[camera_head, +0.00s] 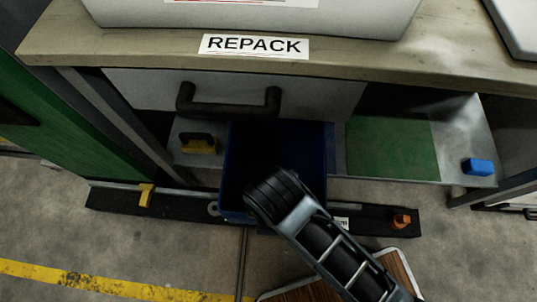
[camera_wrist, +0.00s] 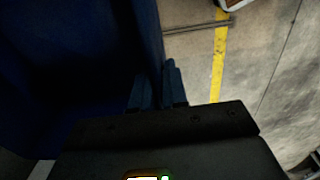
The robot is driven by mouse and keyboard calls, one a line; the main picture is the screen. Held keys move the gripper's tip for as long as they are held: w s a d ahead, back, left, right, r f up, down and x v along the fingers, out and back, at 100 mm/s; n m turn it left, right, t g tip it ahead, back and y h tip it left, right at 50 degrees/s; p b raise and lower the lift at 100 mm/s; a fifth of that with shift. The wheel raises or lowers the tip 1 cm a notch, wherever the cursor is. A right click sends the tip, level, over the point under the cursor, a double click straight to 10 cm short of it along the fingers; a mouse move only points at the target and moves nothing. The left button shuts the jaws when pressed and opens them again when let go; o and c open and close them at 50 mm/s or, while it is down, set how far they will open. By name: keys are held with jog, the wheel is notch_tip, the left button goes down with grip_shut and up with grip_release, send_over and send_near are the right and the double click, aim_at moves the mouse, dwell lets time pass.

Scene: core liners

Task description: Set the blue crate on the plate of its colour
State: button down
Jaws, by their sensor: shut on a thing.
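The blue crate (camera_head: 236,165) is in the middle of the head view, in front of the lower shelf under the bench. Its dark blue wall also fills the left of the wrist view (camera_wrist: 60,70). My gripper (camera_wrist: 158,88) is shut on the crate's wall at its rim; my wrist hides the fingers in the head view. A green plate (camera_head: 392,147) lies on the shelf to the right of the crate. A narrow bluish strip shows between crate and green plate; I cannot tell whether it is a blue plate.
The lower shelf (camera_head: 455,140) carries a yellow-and-black item (camera_head: 198,145) at left and a small blue block (camera_head: 478,167) at right. The bench top (camera_head: 130,48) with a REPACK label and a drawer handle (camera_head: 229,103) overhang it. A dark floor rail (camera_head: 115,199) runs below.

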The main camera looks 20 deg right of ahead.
jog(key=w+d+f+b, duration=0.1)
jog(key=w+f, duration=0.1)
jog(key=w, duration=0.1)
jog(key=w+f+b, duration=0.1)
jog(key=w+f, duration=0.1)
jog(key=w, duration=0.2)
jog(key=w+d+f+b, duration=0.1)
jog(key=w+f, duration=0.1)
jog(key=w, duration=0.1)
jog(key=shift+w+d+f, duration=0.15)
jog(key=shift+d, duration=0.2)
jog(key=shift+f+b, duration=0.85)
jog(key=shift+f, duration=1.2)
jog(key=c, duration=1.6)
grip_release()
jog(key=shift+f, duration=0.1)
jog(key=o, duration=0.5)
jog(key=shift+c, duration=0.2)
notch_tip(320, 180, up, 8)
jog(key=p, duration=0.2)
jog(key=shift+f+p, duration=0.1)
jog(key=shift+p, duration=0.25)
